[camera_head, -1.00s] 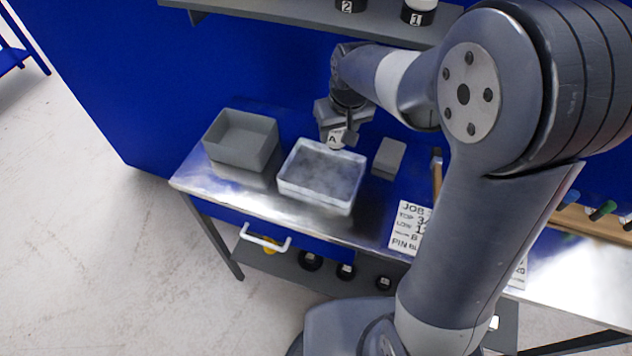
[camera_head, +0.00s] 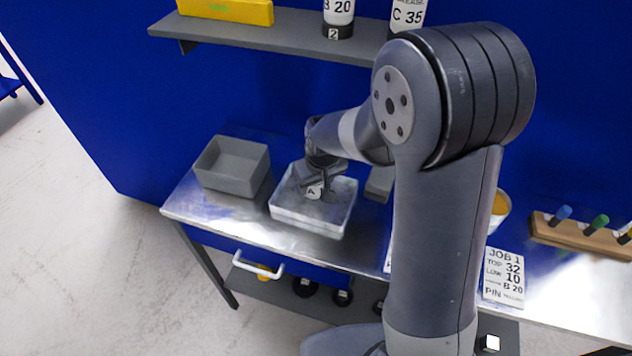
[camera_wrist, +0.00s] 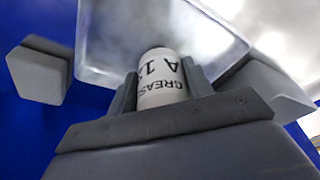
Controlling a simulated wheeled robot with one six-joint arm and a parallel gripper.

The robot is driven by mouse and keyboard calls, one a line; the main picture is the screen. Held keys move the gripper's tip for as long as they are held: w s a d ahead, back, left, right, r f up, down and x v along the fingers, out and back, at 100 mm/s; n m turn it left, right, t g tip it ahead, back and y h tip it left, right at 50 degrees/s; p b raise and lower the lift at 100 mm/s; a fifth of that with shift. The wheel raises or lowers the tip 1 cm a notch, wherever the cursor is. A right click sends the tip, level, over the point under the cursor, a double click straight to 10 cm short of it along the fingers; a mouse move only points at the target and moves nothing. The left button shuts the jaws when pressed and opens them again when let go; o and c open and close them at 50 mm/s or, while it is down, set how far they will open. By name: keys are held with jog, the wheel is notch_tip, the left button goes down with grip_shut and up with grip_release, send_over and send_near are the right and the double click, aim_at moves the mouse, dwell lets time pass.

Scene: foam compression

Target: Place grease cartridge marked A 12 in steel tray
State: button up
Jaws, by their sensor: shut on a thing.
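The white grease cartridge marked A 12 (camera_wrist: 162,80) is between the fingers of my gripper (camera_wrist: 160,92), which is shut on it. The label reads upside down in the wrist view. I cannot tell whether the cartridge touches the tray floor. The tray's wall (camera_wrist: 95,45) shows behind the cartridge in the wrist view.
A grey bin (camera_head: 232,168) stands left of the tray. A grey block (camera_head: 380,184) is close to its right. A shelf (camera_head: 270,38) above holds a yellow case (camera_head: 226,10) and cartridges B 20 (camera_head: 339,12) and C 35 (camera_head: 408,14). A job card (camera_head: 503,278) lies at right.

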jog(key=shift+f, duration=0.1)
jog(key=o, duration=1.2)
jog(key=shift+c, duration=0.2)
jog(key=v, duration=1.2)
